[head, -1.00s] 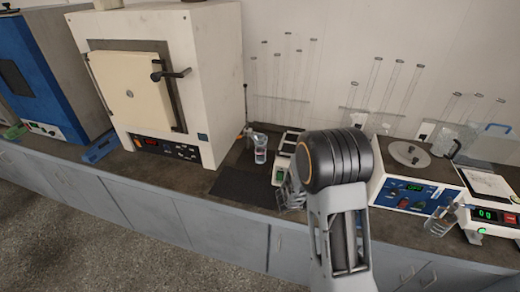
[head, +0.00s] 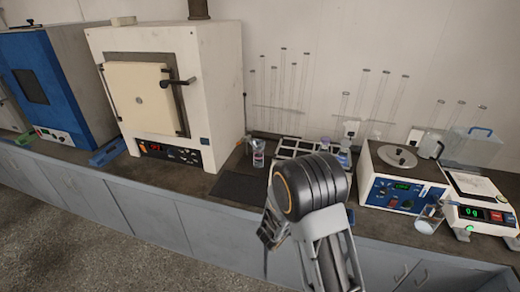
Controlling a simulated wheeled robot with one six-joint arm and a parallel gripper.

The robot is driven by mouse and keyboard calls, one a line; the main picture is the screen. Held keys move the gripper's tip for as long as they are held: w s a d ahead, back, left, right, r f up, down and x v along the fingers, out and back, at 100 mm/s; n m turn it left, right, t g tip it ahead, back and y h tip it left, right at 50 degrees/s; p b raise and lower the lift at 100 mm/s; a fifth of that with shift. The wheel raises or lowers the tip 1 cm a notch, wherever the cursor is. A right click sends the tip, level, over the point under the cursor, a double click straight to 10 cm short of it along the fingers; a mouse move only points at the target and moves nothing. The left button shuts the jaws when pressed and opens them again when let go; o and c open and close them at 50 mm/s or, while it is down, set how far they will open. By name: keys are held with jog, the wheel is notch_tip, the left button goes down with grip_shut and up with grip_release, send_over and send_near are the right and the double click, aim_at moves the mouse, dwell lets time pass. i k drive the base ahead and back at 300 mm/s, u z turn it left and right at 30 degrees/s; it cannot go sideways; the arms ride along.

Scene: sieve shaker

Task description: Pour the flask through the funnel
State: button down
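My arm rises in the front middle of the head view. My gripper (head: 270,230) shows as a dark part left of the big round joint, low in front of the counter's front edge. Its fingers are not clear, and I cannot tell whether it holds anything. A small clear vessel with coloured contents or a label (head: 258,153) stands on the counter right of the white furnace. Another small glass vessel with a bluish tint (head: 343,157) stands behind my arm, partly hidden. I cannot make out which is the flask, and no funnel is clearly visible.
A dark mat (head: 238,187) lies on the counter beside the white furnace (head: 215,95). A rack (head: 298,146) stands behind my arm. To the right are a blue-fronted device (head: 400,192), a tilted-looking glass beaker (head: 428,219) and a balance (head: 485,212). Tall glass tubes line the wall.

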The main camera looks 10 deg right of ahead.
aim_at(258, 145)
jog(key=k, duration=1.05)
jog(key=u, duration=1.1)
jog(key=i, duration=1.95)
jog(key=z, duration=1.3)
jog(key=i, duration=0.35)
jog(key=z, duration=0.3)
